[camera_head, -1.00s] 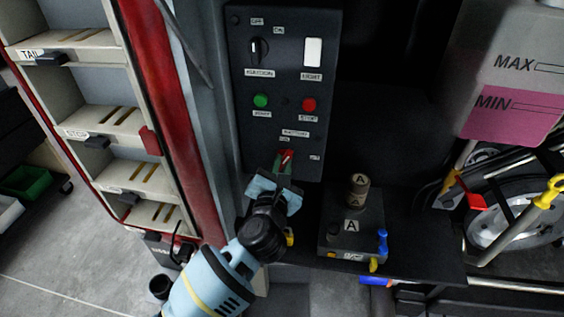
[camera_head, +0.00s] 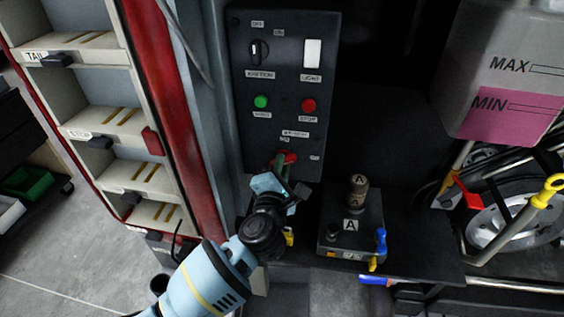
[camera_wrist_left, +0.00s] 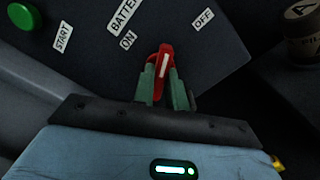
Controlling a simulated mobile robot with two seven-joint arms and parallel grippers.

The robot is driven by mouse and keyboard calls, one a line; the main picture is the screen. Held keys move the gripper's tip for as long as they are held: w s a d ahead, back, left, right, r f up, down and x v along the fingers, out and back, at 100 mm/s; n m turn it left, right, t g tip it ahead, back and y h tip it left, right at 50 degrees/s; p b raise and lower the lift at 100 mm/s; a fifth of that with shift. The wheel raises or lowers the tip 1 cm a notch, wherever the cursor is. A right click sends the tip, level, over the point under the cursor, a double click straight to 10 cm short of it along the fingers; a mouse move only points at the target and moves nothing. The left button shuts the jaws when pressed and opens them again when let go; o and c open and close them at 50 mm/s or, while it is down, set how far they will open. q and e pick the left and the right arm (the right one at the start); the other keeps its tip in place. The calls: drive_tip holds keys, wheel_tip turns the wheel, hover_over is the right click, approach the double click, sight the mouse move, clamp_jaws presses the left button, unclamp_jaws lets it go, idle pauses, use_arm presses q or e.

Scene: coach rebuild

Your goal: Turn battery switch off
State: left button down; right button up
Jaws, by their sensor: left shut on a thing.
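The red battery switch (camera_head: 290,157) is at the bottom of the dark control panel (camera_head: 245,138). My left gripper (camera_head: 283,165) comes up from below and is shut on it. In the left wrist view the red handle (camera_wrist_left: 162,62) with its white stripe sits between the two green fingertips (camera_wrist_left: 163,82). The stripe is nearly upright in that view, tilted slightly right. The ON label (camera_wrist_left: 128,41) is to its left and the OFF label (camera_wrist_left: 203,20) to its upper right. My right gripper is not in view.
Above the switch are green start (camera_head: 261,102) and red stop (camera_head: 308,105) buttons, an ignition knob (camera_head: 258,52) and a white light switch (camera_head: 312,53). A dark box marked A (camera_head: 338,238) stands close to the right of my gripper. A red post (camera_head: 165,100) is on the left.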

use_arm(q)
drive_tip(key=m, duration=0.5)
drive_tip(key=shift+m, duration=0.4)
drive_tip(key=c, duration=1.2)
unclamp_jaws()
drive_tip(key=shift+c, duration=0.2)
drive_tip(key=s+a, duration=0.1)
drive_tip(key=s, duration=0.7)
drive_tip(key=shift+s+a, duration=0.4)
